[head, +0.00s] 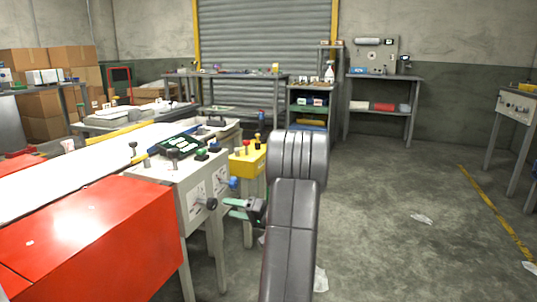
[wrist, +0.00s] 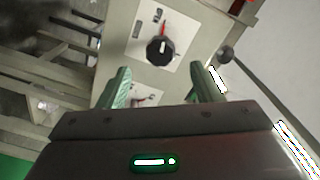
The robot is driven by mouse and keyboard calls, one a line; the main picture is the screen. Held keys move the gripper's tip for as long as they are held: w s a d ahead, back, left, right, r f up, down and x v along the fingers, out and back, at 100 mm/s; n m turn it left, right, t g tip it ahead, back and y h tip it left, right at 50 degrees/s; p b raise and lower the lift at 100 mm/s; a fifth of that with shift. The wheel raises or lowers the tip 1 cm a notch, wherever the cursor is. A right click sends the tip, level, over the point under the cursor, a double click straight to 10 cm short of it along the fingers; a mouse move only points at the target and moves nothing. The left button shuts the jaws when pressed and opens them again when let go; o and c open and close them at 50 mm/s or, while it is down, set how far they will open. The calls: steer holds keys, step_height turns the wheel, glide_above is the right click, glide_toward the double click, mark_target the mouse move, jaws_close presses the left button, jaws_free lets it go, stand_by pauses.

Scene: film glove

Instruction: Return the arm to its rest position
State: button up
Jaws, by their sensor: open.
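My gripper (head: 238,209) is beside the front face of a grey control cabinet (head: 169,176) in the head view, with its green fingers pointing left toward the cabinet's knobs. In the wrist view my gripper (wrist: 161,88) has its two green fingers spread apart with nothing between them. Beyond the fingertips is a black knob (wrist: 160,50) with a red mark above it on a white plate. The gripper looks apart from the knob. My arm stands in the middle of the head view and hides part of the floor and the area behind it.
A red box-shaped cover (head: 95,235) fills the lower left. A yellow control box (head: 247,162) stands just behind the cabinet. Shelves and a workbench (head: 384,78) line the back wall. The concrete floor (head: 420,190) to the right is mostly open, with scattered paper scraps.

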mark_target(215, 205)
steer(key=b+x, duration=0.3)
steer(key=x, duration=0.7)
steer(key=shift+f, duration=0.1)
steer(key=shift+d+m, duration=0.15)
steer(key=shift+m, duration=0.75)
steer(key=m, duration=0.3)
steer(key=shift+m, duration=0.4)
steer(key=m, duration=0.2)
steer(key=m+p, duration=0.1)
steer(key=m, duration=0.1)
steer(key=shift+r+m, duration=0.2)
steer(key=shift+m, duration=0.2)
steer(key=m+p, duration=0.2)
steer(key=shift+r+m+p, duration=0.15)
steer(key=shift+m+p, duration=0.15)
steer(key=shift+m, duration=0.1)
steer(key=m+p, duration=0.3)
steer(key=shift+s, duration=0.1)
steer(key=m+p, duration=0.4)
steer(key=shift+f, duration=0.25)
